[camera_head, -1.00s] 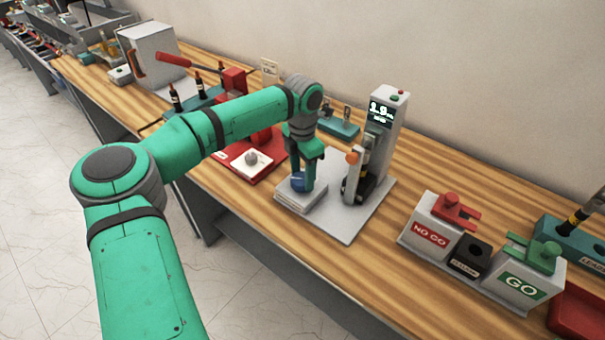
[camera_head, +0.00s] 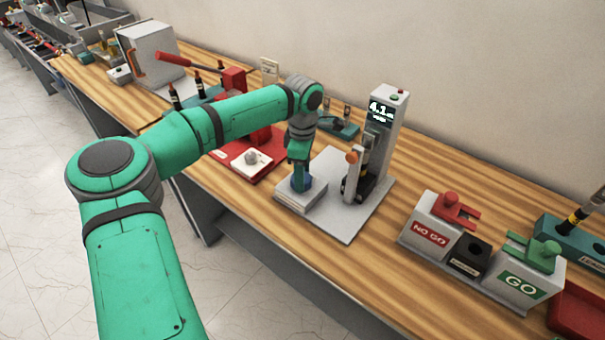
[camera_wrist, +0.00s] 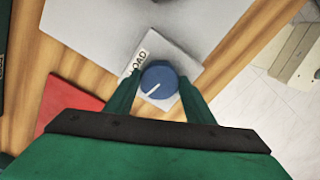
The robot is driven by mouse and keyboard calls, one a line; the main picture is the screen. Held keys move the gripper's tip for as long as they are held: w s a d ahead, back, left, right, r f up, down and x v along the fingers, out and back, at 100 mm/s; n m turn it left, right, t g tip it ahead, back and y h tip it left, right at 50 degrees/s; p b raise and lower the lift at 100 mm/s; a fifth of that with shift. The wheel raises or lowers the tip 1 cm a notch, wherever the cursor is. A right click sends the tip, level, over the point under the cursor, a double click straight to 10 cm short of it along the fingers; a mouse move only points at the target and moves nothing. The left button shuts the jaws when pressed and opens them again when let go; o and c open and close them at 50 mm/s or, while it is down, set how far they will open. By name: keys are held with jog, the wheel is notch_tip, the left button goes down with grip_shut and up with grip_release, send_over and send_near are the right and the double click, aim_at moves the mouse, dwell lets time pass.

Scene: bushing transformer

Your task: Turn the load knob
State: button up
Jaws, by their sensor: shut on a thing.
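The load knob (camera_wrist: 159,82) is a round blue knob with a white pointer line, on a light grey block (camera_wrist: 188,42) marked "LOAD" in the wrist view. In the head view the knob (camera_head: 306,181) is partly hidden behind my fingers on its grey block (camera_head: 302,200). My gripper (camera_head: 300,178) points down over it, shut on the knob, with one finger on each side; it also shows in the wrist view (camera_wrist: 158,92). The pointer line aims toward the lower left in the wrist view. A display (camera_head: 381,111) on the grey tower reads about 4.1.
Right of the block, a tester with an orange-tipped lever (camera_head: 352,158) stands on the grey base plate (camera_head: 345,227). A red base with a white pad (camera_head: 251,160) lies to the left. NO GO (camera_head: 431,233) and GO (camera_head: 520,285) boxes stand farther right.

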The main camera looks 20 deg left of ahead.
jog(key=shift+w+d+r+m, duration=0.1)
jog(key=shift+m, duration=0.2)
jog(key=o, duration=1.1)
jog(key=shift+c, duration=0.2)
notch_tip(320, 180, up, 11)
